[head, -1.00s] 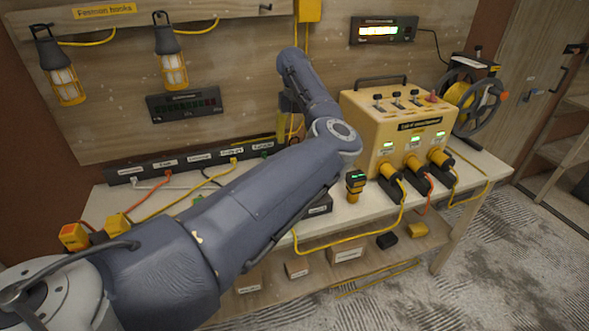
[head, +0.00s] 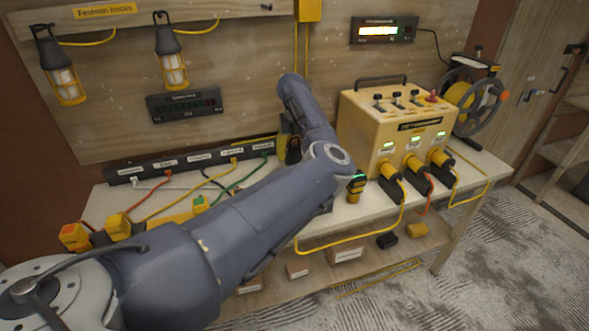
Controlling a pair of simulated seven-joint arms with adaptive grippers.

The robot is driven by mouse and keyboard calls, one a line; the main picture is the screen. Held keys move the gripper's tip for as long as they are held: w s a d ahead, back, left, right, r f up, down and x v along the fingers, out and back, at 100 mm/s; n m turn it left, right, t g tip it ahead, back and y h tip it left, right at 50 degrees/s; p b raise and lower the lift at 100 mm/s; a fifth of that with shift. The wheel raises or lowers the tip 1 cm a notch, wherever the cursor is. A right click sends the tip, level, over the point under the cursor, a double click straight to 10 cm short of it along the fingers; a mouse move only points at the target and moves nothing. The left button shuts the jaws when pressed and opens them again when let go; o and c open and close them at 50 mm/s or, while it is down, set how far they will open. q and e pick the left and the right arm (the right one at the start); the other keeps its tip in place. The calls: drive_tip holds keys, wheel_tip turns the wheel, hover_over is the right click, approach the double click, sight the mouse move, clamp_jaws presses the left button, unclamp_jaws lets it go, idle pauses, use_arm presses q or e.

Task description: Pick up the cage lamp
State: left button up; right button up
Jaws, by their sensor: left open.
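Two cage lamps hang from hooks on the wooden back panel. The left cage lamp (head: 65,79) has a dark top and a yellow cage around a pale bulb. The other cage lamp (head: 173,64) hangs to its right and looks the same. My left arm reaches across the bench, and its wrist bends up and back towards the panel. My left gripper (head: 290,146) is mostly hidden behind my own arm; only a dark part shows. It is open, low and to the right of both lamps, touching neither. My right gripper is out of view.
A labelled power strip (head: 190,160) with coloured cables runs along the back of the bench. A yellow power box (head: 392,130) with plugged cables stands on the right, beside a cable reel (head: 470,98). A dark meter (head: 184,105) is mounted below the right lamp.

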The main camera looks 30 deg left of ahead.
use_arm(q)
clamp_jaws()
idle(0.5)
